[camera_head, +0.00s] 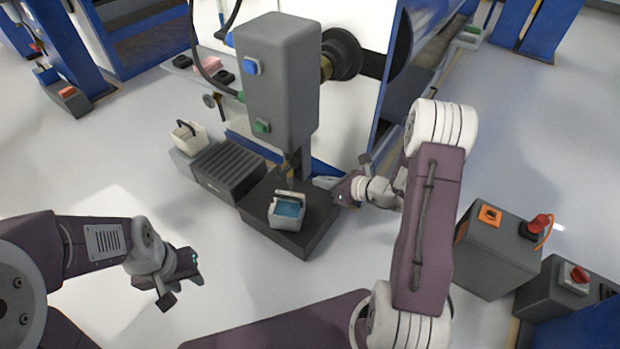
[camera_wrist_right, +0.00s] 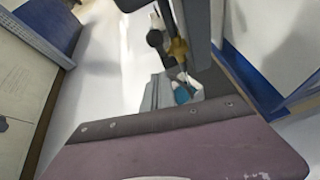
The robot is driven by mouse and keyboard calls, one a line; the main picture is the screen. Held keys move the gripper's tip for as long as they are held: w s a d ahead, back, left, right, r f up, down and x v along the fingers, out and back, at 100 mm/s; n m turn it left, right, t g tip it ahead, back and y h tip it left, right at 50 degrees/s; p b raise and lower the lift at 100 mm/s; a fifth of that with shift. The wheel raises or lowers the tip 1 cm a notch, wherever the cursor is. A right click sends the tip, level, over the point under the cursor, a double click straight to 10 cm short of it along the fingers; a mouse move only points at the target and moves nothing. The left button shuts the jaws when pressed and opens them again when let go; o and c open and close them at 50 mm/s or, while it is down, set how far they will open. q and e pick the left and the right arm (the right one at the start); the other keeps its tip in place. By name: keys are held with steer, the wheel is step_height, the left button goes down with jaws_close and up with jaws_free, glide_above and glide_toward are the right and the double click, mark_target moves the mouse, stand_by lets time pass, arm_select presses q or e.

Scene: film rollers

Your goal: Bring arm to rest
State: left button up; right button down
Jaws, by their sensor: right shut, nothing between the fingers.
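My right gripper (camera_head: 340,197) is at the right side of the dark platform, close to the small white container with blue contents (camera_head: 287,211). Its fingers are shut with nothing between them. In the right wrist view the purple gripper body fills the bottom, and part of the container with blue (camera_wrist_right: 183,94) shows beyond it. My left gripper (camera_head: 192,272) hangs over the floor at lower left, apart from everything. It looks empty, but its jaw opening is too small to make out.
A grey dispenser box (camera_head: 277,85) with blue and green buttons stands over the dark platform (camera_head: 310,232). A second white container (camera_head: 188,136) sits left of a ribbed grey block (camera_head: 228,170). Grey control boxes (camera_head: 497,250) stand at right.

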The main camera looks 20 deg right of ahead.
arm_select(q)
steer(key=shift+s+r, duration=0.1)
steer(key=shift+r, duration=0.35)
arm_select(e)
steer(key=shift+s+d+r, duration=0.35)
steer(key=shift+s+r, duration=0.3)
steer(key=shift+r, duration=0.1)
